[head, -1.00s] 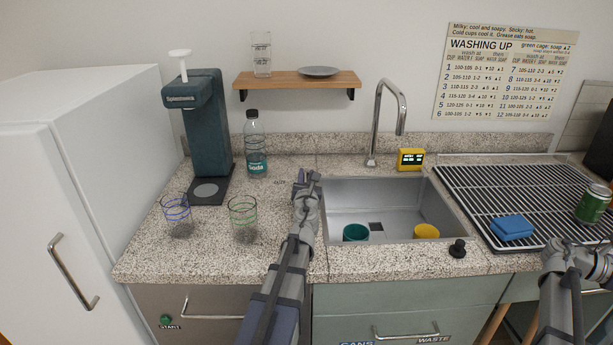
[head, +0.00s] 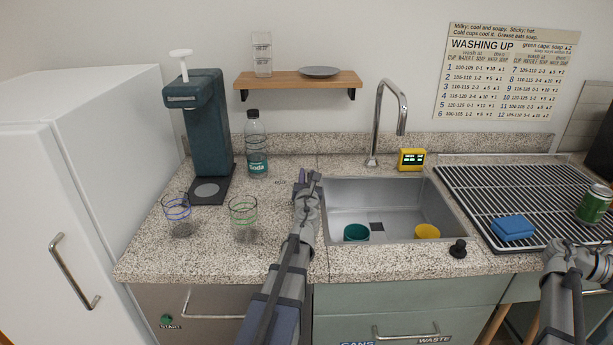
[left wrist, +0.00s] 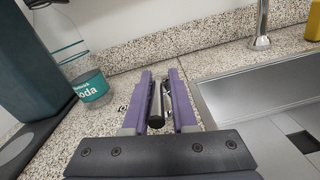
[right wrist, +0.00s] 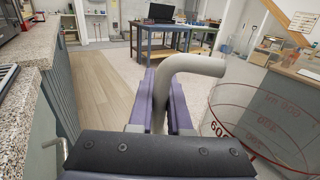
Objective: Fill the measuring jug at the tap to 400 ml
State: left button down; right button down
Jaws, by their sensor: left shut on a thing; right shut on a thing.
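The tap (head: 374,120) is a tall curved chrome spout behind the sink (head: 345,215). No stream shows below its mouth. My left gripper (head: 309,181) is at the sink's left edge. In the left wrist view its fingers (left wrist: 160,95) are shut on a dark cylindrical lever (left wrist: 156,112), mostly hidden between them. My right gripper (right wrist: 165,98) is shut on the pale curved handle (right wrist: 192,66) of the clear measuring jug (right wrist: 265,118), which has red marks and numbers. The jug is out of the head view, and I cannot tell whether it holds water.
A teal cup (head: 356,232) and a yellow cup (head: 427,231) are in the sink. A yellow timer-like box (head: 412,159) stands by the tap. Two glasses and a soda bottle (head: 256,150) stand left. A blue sponge (head: 513,228) and green can (head: 593,204) are on the rack.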

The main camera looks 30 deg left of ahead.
pick_arm(q)
jog(key=shift+s+a, duration=0.15)
jog(key=shift+a, duration=0.25)
jog(key=shift+s+a+m+t+h, duration=0.1)
jog(key=shift+a+m+t+h, duration=0.15)
jog(key=shift+m+h, duration=0.2)
jog(key=shift+s+a+m+t+h, duration=0.1)
jog(key=shift+m+t+h, duration=0.2)
jog(key=shift+h, duration=0.25)
jog(key=shift+m+t+h, duration=0.35)
jog(key=shift+m+h, duration=0.4)
jog(key=shift+h, duration=0.45)
jog(key=c, duration=0.8)
grip_release()
jog(key=shift+s, duration=0.1)
jog(key=shift+c, duration=0.2)
jog(key=shift+d, duration=0.1)
jog(key=shift+d, duration=0.1)
jog(key=shift+w, duration=0.2)
